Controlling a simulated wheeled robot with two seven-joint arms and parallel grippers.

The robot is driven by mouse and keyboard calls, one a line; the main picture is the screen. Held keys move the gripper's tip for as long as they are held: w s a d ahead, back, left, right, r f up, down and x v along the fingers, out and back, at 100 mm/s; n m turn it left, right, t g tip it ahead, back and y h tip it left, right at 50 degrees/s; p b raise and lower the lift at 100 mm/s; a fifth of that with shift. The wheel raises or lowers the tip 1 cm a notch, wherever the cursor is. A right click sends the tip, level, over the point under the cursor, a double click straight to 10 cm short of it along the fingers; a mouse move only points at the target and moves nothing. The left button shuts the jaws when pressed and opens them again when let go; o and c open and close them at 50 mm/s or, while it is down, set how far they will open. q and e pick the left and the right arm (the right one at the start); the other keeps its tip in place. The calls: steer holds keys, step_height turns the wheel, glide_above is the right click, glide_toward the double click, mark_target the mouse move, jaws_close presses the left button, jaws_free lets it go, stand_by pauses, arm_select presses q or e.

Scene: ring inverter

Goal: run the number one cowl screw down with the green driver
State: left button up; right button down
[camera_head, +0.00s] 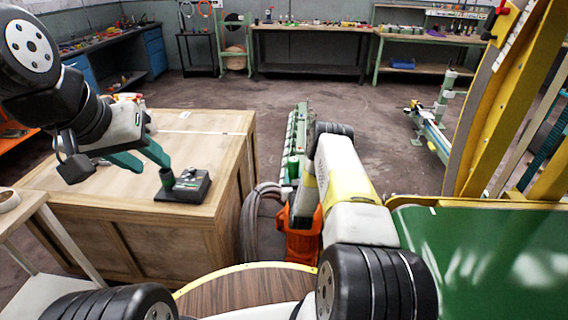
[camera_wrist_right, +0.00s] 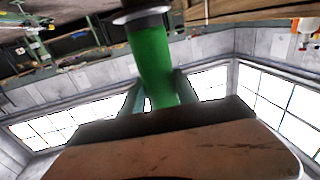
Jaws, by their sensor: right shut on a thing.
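The green driver (camera_wrist_right: 152,62) shows in the right wrist view as a thick green handle with a pale collar at its far end. My right gripper (camera_wrist_right: 158,95) is shut on it, with a finger on either side. In the head view, my right arm hides most of that gripper. My left gripper (camera_head: 153,166) has its teal fingers spread over the wooden crate. I cannot make out the number one cowl screw.
The wooden crate (camera_head: 75,180) fills the left. A green and white rail (camera_head: 297,130), an orange part (camera_head: 303,240) and grey hoses (camera_head: 252,215) lie in the middle. A green panel (camera_head: 480,250) and yellow frame (camera_head: 505,100) stand right. Open floor lies beyond.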

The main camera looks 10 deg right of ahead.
steer(key=shift+f, duration=0.85)
stand_by(1.7)
